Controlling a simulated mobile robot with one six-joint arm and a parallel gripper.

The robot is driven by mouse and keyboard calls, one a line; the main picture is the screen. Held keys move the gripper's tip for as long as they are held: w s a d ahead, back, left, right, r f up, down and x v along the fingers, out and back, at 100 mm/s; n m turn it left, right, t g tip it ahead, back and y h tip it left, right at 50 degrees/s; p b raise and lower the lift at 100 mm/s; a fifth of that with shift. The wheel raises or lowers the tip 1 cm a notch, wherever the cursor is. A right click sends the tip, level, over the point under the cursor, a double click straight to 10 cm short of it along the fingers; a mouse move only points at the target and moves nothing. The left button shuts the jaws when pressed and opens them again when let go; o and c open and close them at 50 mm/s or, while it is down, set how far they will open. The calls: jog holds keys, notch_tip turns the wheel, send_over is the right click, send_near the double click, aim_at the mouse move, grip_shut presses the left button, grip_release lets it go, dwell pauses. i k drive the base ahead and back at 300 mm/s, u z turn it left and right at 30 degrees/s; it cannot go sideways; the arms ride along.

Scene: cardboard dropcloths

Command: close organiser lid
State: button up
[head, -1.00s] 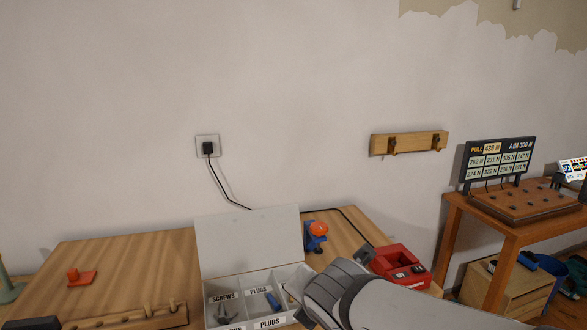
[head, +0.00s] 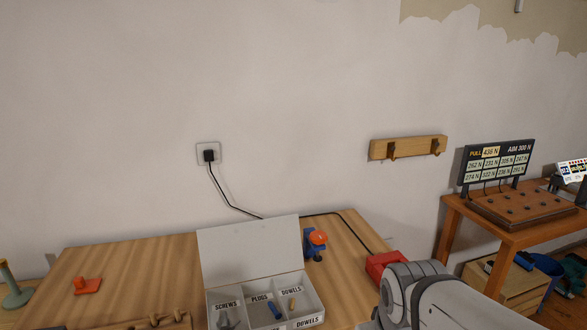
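The organiser (head: 315,297) is a light grey box near the front of the wooden workbench. Its lid (head: 250,249) stands open, tilted up at the back edge. Labels read screws, plugs and dowels; a grey metal piece, a blue plug (head: 274,309) and a small tan dowel (head: 292,304) lie in the compartments. My arm shows at the lower right, to the right of the organiser and apart from it. My gripper's fingertips are not visible in the head view.
A blue and orange tool (head: 314,244) stands just right of the lid. A red case (head: 383,265) is partly hidden behind my arm. A wooden rack (head: 165,322) lies at the front left, with an orange item (head: 87,285) behind it. The bench's left middle (head: 140,265) is clear.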

aim_at(242, 252)
jog(key=k, duration=0.3)
jog(key=u, duration=0.75)
jog(key=i, duration=1.15)
jog(key=z, duration=0.2)
